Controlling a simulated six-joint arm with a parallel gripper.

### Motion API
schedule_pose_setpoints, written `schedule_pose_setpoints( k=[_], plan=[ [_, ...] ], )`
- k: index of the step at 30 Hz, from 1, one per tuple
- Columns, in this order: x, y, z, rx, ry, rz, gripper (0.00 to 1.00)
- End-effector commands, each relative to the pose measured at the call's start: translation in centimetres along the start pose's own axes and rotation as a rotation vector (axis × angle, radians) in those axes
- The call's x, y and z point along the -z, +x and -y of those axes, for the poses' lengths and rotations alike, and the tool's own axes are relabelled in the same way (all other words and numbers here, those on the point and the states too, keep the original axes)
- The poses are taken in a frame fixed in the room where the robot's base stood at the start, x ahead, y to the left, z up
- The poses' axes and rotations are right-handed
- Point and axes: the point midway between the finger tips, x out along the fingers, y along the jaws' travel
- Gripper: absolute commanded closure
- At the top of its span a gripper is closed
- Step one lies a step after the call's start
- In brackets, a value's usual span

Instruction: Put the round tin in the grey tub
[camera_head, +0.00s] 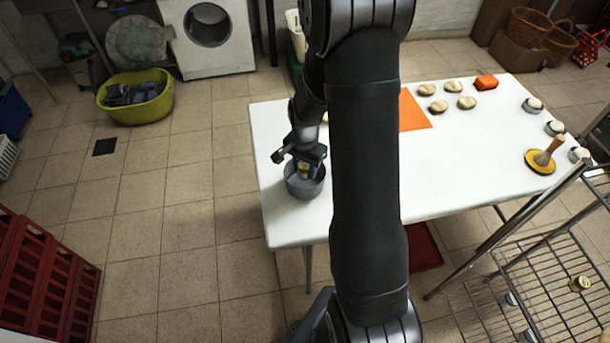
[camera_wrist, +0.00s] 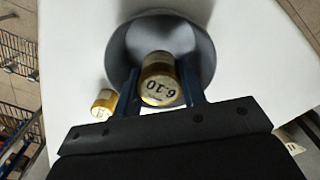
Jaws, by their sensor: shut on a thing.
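The grey tub (camera_head: 304,192) is a round open bowl on the white table near its left front edge. It also shows in the wrist view (camera_wrist: 206,46). My gripper (camera_head: 306,163) is over the tub, pointing down. Its two blue fingers (camera_wrist: 160,88) are shut on the sides of the round tin (camera_wrist: 160,82), which has a gold rim and a pale lid with dark markings. In the head view the tin (camera_head: 304,170) shows within the tub's outline. I cannot tell whether it touches the tub's floor.
Another gold-sided tin (camera_wrist: 103,103) stands beside the tub in the wrist view. The white table (camera_head: 440,150) also bears an orange mat (camera_head: 412,112), several pale round items (camera_head: 438,106), an orange block (camera_head: 486,83) and a brush on a yellow disc (camera_head: 541,163). A wire rack (camera_head: 545,270) stands at right.

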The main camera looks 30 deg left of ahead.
Motion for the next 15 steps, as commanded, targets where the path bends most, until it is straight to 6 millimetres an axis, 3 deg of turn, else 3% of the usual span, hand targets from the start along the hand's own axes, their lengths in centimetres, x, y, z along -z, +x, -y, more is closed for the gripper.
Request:
schedule_pose_setpoints(
  k=[15],
  plan=[
    [0.0,4.7,0.0,0.000,0.002,0.000,0.85]
  ],
)
